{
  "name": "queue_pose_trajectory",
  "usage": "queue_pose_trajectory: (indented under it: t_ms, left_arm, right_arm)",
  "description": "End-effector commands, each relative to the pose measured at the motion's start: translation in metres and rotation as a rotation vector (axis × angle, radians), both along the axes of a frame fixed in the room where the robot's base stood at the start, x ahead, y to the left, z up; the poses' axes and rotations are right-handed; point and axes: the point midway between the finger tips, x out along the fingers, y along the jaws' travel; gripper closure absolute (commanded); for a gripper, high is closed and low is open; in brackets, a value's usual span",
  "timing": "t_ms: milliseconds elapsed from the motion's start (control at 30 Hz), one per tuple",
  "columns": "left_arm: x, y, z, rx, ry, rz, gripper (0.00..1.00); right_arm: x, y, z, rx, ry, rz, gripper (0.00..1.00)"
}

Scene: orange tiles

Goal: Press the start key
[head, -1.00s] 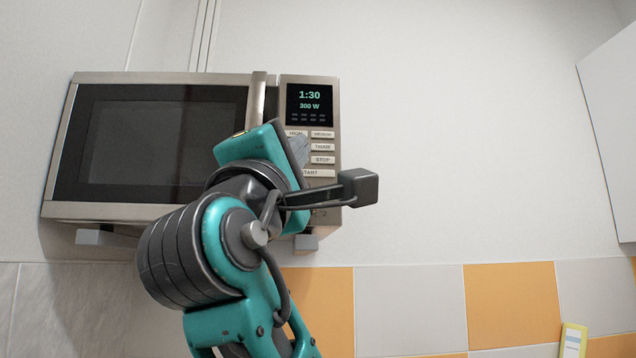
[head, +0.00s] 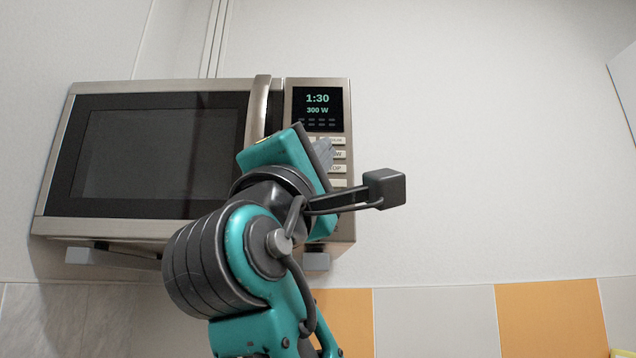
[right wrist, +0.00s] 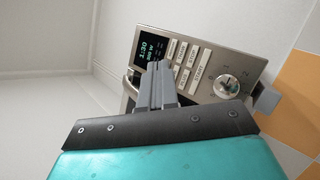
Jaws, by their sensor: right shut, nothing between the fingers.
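The microwave (head: 60,205) has a steel front, a dark door and a lit display (head: 317,109) reading 1:30 and 300 W. Below the display are pale keys. The start key (right wrist: 201,72) is the long one nearest the knob in the right wrist view; in the head view my gripper hides most of it. My right gripper (head: 323,154) is shut and empty, its grey fingertips in front of the key panel. The fingers also show in the right wrist view (right wrist: 159,77), pointing at the keys' side nearest the door. I cannot tell whether they touch the panel. My left gripper is out of view.
The door handle (head: 258,108) stands out just left of the panel, close to my gripper. The round knob (right wrist: 229,87) lies beyond the start key. A white cabinet (head: 625,85) is at the far right. The wall between is bare, with orange and white tiles below.

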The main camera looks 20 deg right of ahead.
Motion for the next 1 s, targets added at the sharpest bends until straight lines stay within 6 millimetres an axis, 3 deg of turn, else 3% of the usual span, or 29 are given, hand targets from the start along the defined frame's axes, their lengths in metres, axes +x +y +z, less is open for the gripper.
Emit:
queue_pose_trajectory:
  t_ms: [600, 1000]
  left_arm:
    - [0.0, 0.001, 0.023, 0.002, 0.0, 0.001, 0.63]
    - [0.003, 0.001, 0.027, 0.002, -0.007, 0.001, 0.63]
  right_arm:
    - [0.071, -0.021, 0.0, 0.0, 0.004, -0.003, 1.0]
    - [0.084, -0.024, 0.0, 0.001, 0.001, 0.0, 1.0]
